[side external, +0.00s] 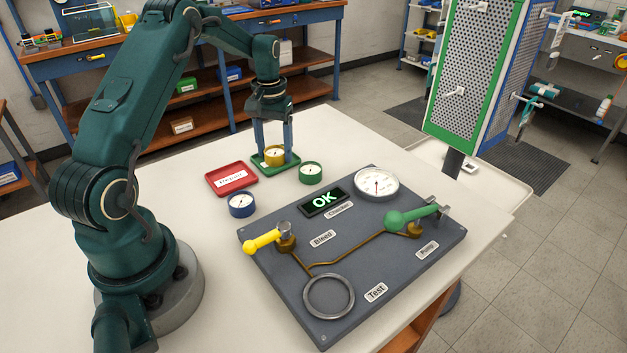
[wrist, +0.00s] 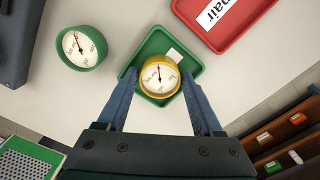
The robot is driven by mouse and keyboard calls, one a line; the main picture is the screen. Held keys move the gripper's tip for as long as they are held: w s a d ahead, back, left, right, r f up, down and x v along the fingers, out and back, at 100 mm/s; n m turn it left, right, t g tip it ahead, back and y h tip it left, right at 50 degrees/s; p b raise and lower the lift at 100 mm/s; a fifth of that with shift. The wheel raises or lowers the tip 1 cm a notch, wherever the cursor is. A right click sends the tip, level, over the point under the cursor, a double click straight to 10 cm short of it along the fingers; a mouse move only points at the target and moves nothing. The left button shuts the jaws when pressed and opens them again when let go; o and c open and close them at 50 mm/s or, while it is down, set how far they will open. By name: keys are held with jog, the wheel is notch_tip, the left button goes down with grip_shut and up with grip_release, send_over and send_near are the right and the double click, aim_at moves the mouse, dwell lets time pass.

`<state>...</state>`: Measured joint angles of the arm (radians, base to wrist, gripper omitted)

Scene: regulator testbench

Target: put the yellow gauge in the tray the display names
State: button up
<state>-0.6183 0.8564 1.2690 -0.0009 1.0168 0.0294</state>
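The yellow gauge (side external: 274,156) is at the green tray (side external: 257,167), low over or on its floor; I cannot tell whether it touches. In the wrist view the yellow gauge (wrist: 159,75) is face up, inside the outline of the green tray (wrist: 154,38). My gripper (side external: 275,148) points down with one finger on each side of the gauge, close against its rim; it appears shut on it. The display (side external: 324,201) reads "OK" in green. The red tray (side external: 232,179) carries a repair label; the green tray's white label (wrist: 174,54) is unreadable.
A green gauge (side external: 311,173) and a blue gauge (side external: 241,204) stand on the white table near the trays. The dark test board (side external: 365,275) has a yellow lever (side external: 262,241), a green lever (side external: 410,216) and a white dial (side external: 377,184). A perforated panel stand (side external: 490,75) rises behind.

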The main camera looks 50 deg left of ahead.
aim_at(275, 151)
jog(key=shift+o, duration=0.9)
notch_tip(275, 151, up, 12)
jog(key=s+d+r+m+t, duration=0.1)
jog(key=d+r+m, duration=0.1)
jog(key=d+r, duration=0.4)
jog(key=s+d+f+m+t, duration=0.3)
jog(key=s+d+m+t, duration=0.1)
jog(key=s+d, duration=1.1)
jog(key=shift+d+f+m+t, duration=0.15)
jog(key=shift+d+m+t, duration=0.15)
jog(key=shift+d+m, duration=0.1)
jog(key=shift+s, duration=0.1)
